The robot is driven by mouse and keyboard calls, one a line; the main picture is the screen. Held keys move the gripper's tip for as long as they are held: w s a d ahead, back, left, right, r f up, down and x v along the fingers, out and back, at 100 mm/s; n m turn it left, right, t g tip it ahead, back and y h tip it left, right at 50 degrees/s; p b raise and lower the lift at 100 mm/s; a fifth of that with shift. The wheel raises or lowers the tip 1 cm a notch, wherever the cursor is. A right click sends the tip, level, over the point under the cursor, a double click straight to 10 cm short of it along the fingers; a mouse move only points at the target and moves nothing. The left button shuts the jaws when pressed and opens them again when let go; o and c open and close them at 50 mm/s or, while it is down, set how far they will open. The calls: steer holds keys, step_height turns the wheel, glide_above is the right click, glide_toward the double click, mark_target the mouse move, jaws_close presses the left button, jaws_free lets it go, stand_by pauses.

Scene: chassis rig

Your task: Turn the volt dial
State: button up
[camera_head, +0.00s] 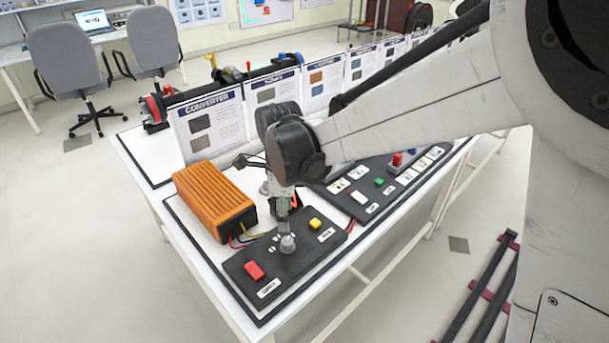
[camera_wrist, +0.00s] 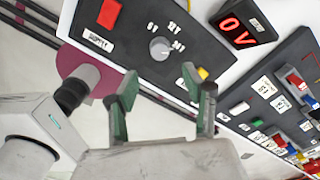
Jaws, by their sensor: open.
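The volt dial is a round grey knob (camera_head: 288,243) on a black control panel (camera_head: 262,288), between a red switch and a yellow button. In the wrist view the dial (camera_wrist: 160,48) has printed voltage marks around its upper side, and a red display (camera_wrist: 240,27) beside the panel reads "0V". My gripper (camera_wrist: 166,88) is open, its two green-padded fingers apart and empty. The dial lies ahead of the fingertips, between their lines. In the head view my gripper (camera_head: 286,222) points down just above the dial; its fingers are small there, and contact cannot be made out.
A red switch (camera_head: 254,270) and a yellow button (camera_head: 315,223) flank the dial. An orange ribbed converter (camera_head: 212,200) with wires stands behind the panel at left. Another black panel with several switches (camera_head: 380,182) lies to the right. Upright info boards (camera_head: 212,122) line the table's back.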

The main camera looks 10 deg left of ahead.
mark_target(287, 240)
step_height(287, 240, down, 11)
steer(key=shift+r+b, duration=0.1)
steer(key=shift+b, duration=0.55)
jaws_close()
